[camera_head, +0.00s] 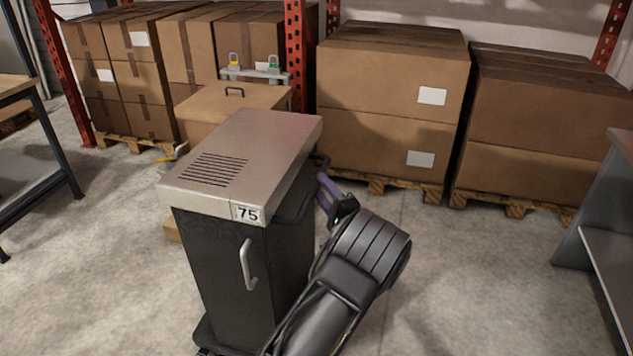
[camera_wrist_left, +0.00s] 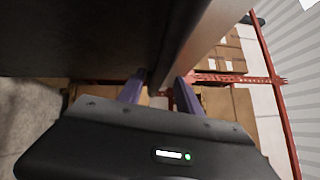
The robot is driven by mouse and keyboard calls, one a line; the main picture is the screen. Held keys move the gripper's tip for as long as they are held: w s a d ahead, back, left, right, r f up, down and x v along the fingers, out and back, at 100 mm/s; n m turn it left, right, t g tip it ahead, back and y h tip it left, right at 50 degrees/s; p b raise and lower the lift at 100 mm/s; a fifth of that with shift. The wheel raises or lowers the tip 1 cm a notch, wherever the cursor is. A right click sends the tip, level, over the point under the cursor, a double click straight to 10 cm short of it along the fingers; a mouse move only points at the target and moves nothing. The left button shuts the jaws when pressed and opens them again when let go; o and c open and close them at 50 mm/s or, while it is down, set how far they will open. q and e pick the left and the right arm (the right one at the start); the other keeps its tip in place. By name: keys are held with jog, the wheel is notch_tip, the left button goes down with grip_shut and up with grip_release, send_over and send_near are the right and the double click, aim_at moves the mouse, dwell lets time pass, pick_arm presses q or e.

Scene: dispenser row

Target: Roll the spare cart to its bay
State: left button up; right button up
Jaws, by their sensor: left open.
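A dark cart (camera_head: 240,270) with a brushed metal top (camera_head: 265,140), a vent grille and a plate reading 75 stands upright on the floor. A pale door handle (camera_head: 248,265) is on its front. A dark push handle (camera_head: 320,162) shows partly at its right rear. My left gripper (camera_head: 334,192) is beside the cart's right side at that handle. In the left wrist view its purple fingers (camera_wrist_left: 158,92) are apart, with a dark bar between or just beyond them; I cannot tell whether they touch it. My right gripper is not in view. I cannot make out a marked bay.
Large cartons (camera_head: 385,85) on pallets line the back between red rack posts (camera_head: 298,60). A brown box (camera_head: 245,100) with a handle stands close behind the cart. A workbench (camera_head: 30,150) is at left, a grey unit (camera_head: 605,220) at right. Floor (camera_head: 480,280) is clear at right.

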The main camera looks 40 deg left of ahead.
pick_arm(q)
jog(key=v, duration=0.3)
dwell(0.6)
